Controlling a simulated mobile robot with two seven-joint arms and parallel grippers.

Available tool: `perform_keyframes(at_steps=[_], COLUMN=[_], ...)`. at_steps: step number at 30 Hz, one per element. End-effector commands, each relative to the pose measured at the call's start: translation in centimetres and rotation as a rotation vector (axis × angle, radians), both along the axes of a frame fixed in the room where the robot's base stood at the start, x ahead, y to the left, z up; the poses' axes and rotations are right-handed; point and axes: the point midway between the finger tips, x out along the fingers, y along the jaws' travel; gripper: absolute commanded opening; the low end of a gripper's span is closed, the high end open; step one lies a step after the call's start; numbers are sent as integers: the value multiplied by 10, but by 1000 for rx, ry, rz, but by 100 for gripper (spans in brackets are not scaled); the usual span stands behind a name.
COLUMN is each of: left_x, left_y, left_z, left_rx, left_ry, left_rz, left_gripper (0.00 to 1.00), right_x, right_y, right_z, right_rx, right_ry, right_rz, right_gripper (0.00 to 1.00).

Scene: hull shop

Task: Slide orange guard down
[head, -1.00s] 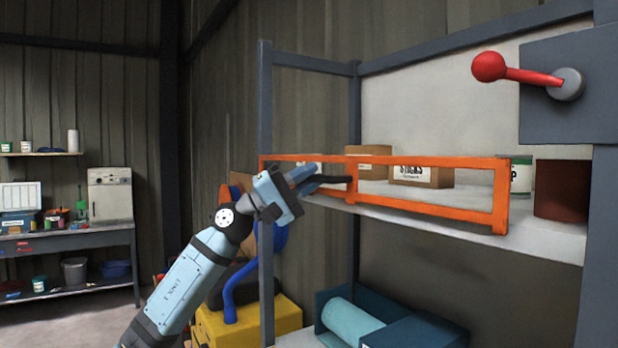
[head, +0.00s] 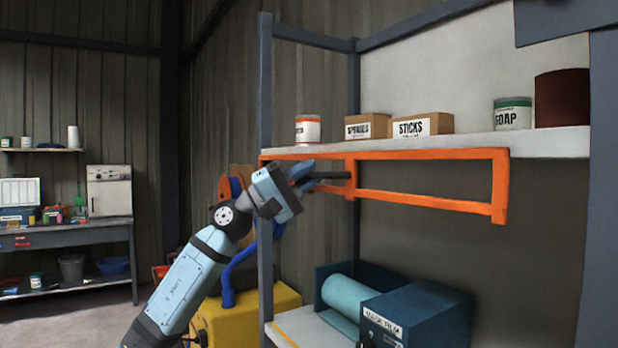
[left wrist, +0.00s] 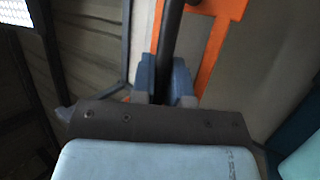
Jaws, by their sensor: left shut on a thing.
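The orange guard (head: 430,200) is an open rectangular frame with a middle upright, at the front of the upper shelf (head: 460,144) in the head view. Its top rail lies just below the shelf's front edge, and the rest hangs below. My left gripper (head: 308,176) is shut on the dark handle bar (head: 336,175) at the guard's left part. In the left wrist view, the dark bar (left wrist: 172,30) runs between the two blue-grey fingers (left wrist: 166,82), with the orange guard (left wrist: 218,50) behind it. My right gripper is not in view.
On the upper shelf stand a red-and-white can (head: 307,130), small cartons including the sticks box (head: 422,125), a soap tub (head: 512,114) and a dark red cylinder (head: 562,98). Below are a mask film box (head: 425,312) and a teal roll (head: 345,299). Grey posts (head: 265,200) flank the shelf.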

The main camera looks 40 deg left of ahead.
Motion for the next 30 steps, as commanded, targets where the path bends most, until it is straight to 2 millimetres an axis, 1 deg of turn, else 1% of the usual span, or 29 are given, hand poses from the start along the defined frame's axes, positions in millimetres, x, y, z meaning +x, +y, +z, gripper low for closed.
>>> perform_keyframes(at_steps=[1,5,6,8,9,16,20,23,30], left_x=[1,1,2,2,1,1,-3,-11,-43], left_y=[-3,-4,-4,-4,-4,-2,3,12,47], left_z=[-6,-7,-7,-7,-7,-5,-10,-20,-49], left_rx=[9,11,11,11,10,7,6,6,6], left_ry=[10,12,12,12,11,7,8,9,9], left_rz=[-6,-7,-7,-7,-6,-5,-3,-3,-3], left_gripper=[0,0,24,38,40,40,40,40,40], right_x=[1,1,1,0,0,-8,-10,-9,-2], right_y=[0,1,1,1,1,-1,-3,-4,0], right_z=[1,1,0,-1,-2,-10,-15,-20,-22], right_rx=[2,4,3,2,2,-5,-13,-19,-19], right_ry=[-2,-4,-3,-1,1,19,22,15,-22], right_rz=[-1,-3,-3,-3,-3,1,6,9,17], right_gripper=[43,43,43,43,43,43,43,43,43])
